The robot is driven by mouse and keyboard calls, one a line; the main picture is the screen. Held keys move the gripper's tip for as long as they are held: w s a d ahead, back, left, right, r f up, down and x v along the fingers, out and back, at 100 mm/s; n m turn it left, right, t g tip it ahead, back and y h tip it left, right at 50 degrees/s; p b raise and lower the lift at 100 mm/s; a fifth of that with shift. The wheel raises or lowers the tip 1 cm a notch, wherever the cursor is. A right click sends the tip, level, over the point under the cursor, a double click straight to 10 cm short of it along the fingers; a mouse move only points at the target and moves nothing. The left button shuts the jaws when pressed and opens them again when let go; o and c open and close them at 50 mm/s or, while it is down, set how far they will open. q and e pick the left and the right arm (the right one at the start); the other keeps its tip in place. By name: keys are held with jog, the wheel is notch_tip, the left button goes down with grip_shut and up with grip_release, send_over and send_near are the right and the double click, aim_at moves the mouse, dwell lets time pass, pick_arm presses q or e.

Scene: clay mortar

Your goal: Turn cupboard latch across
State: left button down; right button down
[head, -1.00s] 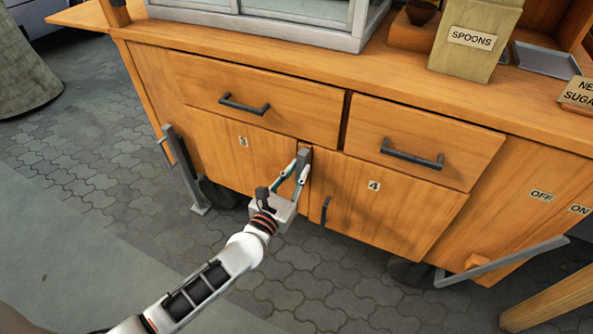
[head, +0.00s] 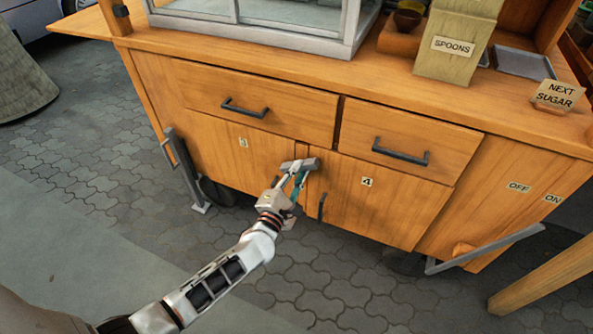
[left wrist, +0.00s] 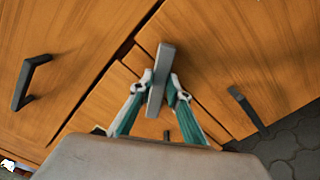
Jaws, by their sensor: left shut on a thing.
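The cupboard latch (head: 309,164) is a grey bar at the top of the seam between door 3 (head: 232,160) and door 4 (head: 385,200). In the head view it lies roughly level, across the seam. My left gripper (head: 295,171) is shut on it. In the left wrist view the latch (left wrist: 160,75) stands between the two fingertips (left wrist: 160,90), one on each side. The fingers hide part of the latch in the head view. My right gripper is not in view.
Two drawers with dark handles (head: 243,109) (head: 400,151) sit above the doors. Door 4 has an upright dark handle (head: 321,207). A grey bar (head: 485,250) sticks out at the lower right. Paved floor (head: 310,285) lies clear in front.

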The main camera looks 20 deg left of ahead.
pick_arm(q)
jog(key=m+p, duration=0.1)
jog(key=m, duration=0.2)
jog(key=shift+d+f+m, duration=0.1)
jog(key=shift+m, duration=0.2)
jog(key=shift+f+m, duration=0.15)
jog(key=shift+m, duration=0.75)
jog(key=shift+f+m, duration=0.1)
jog(key=shift+m, duration=0.4)
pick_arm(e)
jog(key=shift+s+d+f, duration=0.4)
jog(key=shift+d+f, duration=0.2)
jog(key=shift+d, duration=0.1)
pick_arm(q)
jog(key=shift+f, duration=0.1)
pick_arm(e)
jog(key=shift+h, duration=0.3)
pick_arm(q)
jog(key=c, duration=1.9)
grip_release()
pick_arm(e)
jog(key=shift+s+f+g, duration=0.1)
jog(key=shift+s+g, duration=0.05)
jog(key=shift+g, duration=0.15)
